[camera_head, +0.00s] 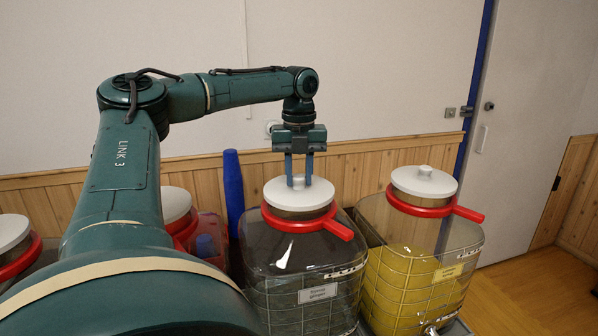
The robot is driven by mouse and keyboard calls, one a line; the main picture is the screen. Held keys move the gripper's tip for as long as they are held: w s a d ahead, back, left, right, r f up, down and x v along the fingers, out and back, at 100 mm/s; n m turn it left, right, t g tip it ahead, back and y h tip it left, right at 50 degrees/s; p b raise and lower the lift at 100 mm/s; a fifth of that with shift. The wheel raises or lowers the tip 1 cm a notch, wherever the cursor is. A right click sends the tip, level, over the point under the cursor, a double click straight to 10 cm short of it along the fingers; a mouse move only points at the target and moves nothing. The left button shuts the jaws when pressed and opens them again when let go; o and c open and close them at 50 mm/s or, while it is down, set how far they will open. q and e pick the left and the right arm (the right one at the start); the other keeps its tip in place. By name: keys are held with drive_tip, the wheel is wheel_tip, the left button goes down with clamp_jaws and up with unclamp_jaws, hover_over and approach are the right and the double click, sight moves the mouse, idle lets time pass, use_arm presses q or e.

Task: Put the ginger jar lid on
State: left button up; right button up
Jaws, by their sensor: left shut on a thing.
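My left gripper (299,180) points straight down with its two blue fingers shut on the small knob of a white round lid (318,196). The lid is level at the mouth of the middle clear jar (285,262), above its metal neck and red collar with a handle. I cannot tell whether it is fully seated. The jar has a label (318,293) too small to read surely, so I cannot confirm it is the ginger jar. Its lower part looks grey. My right gripper is not in view.
A lidded jar with yellow contents (395,285) stands close on the right. Another lidded jar (175,203) and one at the left edge (12,232) are partly behind my left arm. A blue upright cylinder (233,190) stands behind. Wooden floor (540,285) is clear at right.

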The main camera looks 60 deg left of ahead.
use_arm(q)
drive_tip(key=o, duration=1.1)
wheel_tip(320, 180, up, 13)
drive_tip(key=shift+r, duration=0.15)
